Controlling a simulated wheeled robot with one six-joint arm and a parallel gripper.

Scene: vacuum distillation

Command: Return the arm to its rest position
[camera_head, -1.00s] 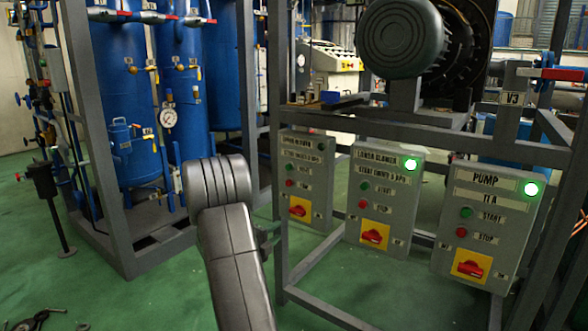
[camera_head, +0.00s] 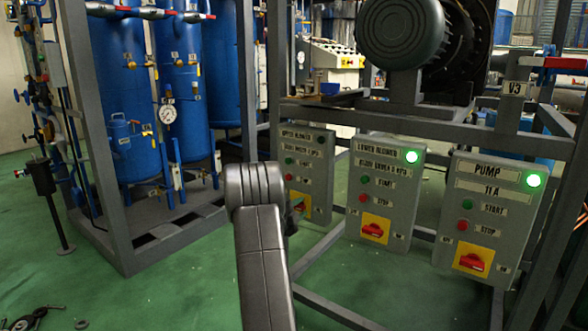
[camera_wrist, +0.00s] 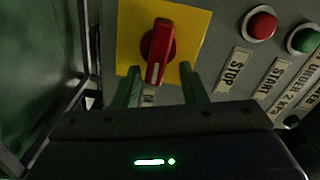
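My arm (camera_head: 262,250) rises from the bottom middle of the head view, in front of the left edge of the upper blower box (camera_head: 318,172). In the wrist view my gripper (camera_wrist: 160,84) is open, with two green fingers apart. A red rotary switch (camera_wrist: 158,52) on a yellow plate (camera_wrist: 190,30) lies between and beyond the fingertips. I cannot tell whether the fingers touch it. In the head view the arm partly covers this box's yellow plate, and the gripper is mostly hidden behind the arm.
The lower blower box (camera_head: 384,185) and pump box (camera_head: 484,215) stand to the right, each with a green lamp lit. A grey frame (camera_head: 400,128) carries a motor (camera_head: 400,35) above them. Blue tanks (camera_head: 122,110) stand at the left. Green floor (camera_head: 180,285) is open in front.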

